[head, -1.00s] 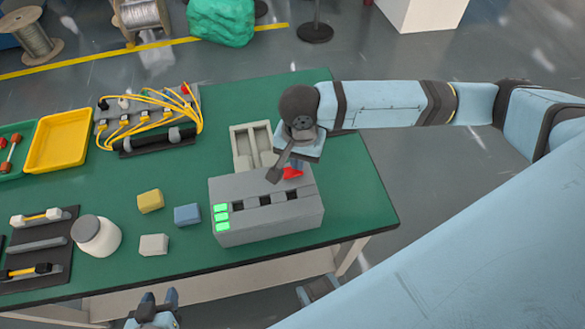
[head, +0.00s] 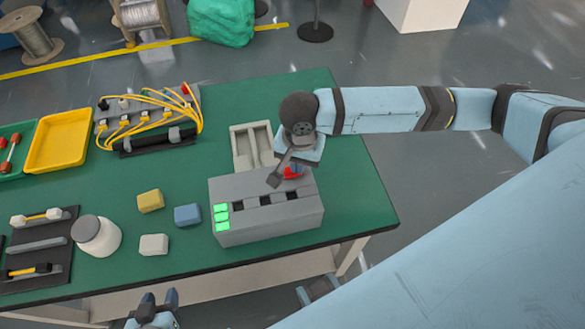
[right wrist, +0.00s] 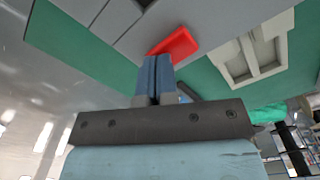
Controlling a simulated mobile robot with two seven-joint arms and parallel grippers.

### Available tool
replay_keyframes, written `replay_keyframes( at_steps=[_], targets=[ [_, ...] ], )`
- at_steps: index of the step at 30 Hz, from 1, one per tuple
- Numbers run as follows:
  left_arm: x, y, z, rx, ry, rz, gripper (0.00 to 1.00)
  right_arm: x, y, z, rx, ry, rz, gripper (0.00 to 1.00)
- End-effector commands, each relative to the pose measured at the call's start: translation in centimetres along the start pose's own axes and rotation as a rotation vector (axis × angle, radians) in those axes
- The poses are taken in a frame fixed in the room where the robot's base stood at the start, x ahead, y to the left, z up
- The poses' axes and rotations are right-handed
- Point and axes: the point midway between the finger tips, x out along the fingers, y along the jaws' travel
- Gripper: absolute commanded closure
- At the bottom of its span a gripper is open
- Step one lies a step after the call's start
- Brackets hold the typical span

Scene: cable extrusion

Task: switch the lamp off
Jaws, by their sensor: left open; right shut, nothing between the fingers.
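A grey box (head: 280,212) stands near the front edge of the green table, with several lit green squares (head: 221,213) at its left end. I take these squares to be the lamp. A red switch piece (head: 292,173) is at the box's back right; it also shows in the right wrist view (right wrist: 175,42). My right gripper (head: 297,167) is shut and empty at the red piece, partly hiding it in the head view. In the right wrist view its blue fingertips (right wrist: 155,62) are right at the red piece; I cannot tell if they touch. My left gripper (head: 159,298) is open and empty, low before the table.
A pale two-compartment tray (head: 236,147) lies behind the box. Yellow (head: 150,201), blue (head: 187,214) and white (head: 154,244) blocks and a white jar (head: 96,236) are to its left. A rack with yellow cables (head: 150,122) is farther back. The table's right end is bare.

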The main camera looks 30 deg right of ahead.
Motion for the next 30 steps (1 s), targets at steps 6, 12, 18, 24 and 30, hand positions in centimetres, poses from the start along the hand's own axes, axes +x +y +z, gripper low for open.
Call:
replay_keyframes(
  at_steps=[6, 12, 18, 24, 30],
  targets=[
    [-0.1, 0.0, -0.1, 0.001, 0.000, 0.000, 0.54, 0.0, 0.0, 0.0, 0.000, 0.000, 0.000, 1.00],
    [-1.0, 0.1, -1.5, 0.011, 0.010, -0.002, 0.54, -1.4, 0.0, 0.0, 0.001, 0.000, 0.000, 1.00],
    [-2.2, 0.0, -2.9, 0.034, 0.025, -0.005, 0.54, -2.9, 0.0, 0.0, 0.001, 0.000, 0.001, 1.00],
    [-3.0, 0.0, -3.5, 0.042, 0.019, -0.006, 0.54, -3.9, 0.0, 0.0, 0.000, 0.000, 0.001, 1.00],
    [-3.9, 0.1, -4.7, 0.046, 0.017, -0.006, 0.54, -5.1, 0.0, 0.1, -0.001, 0.000, 0.000, 1.00]
  ],
)
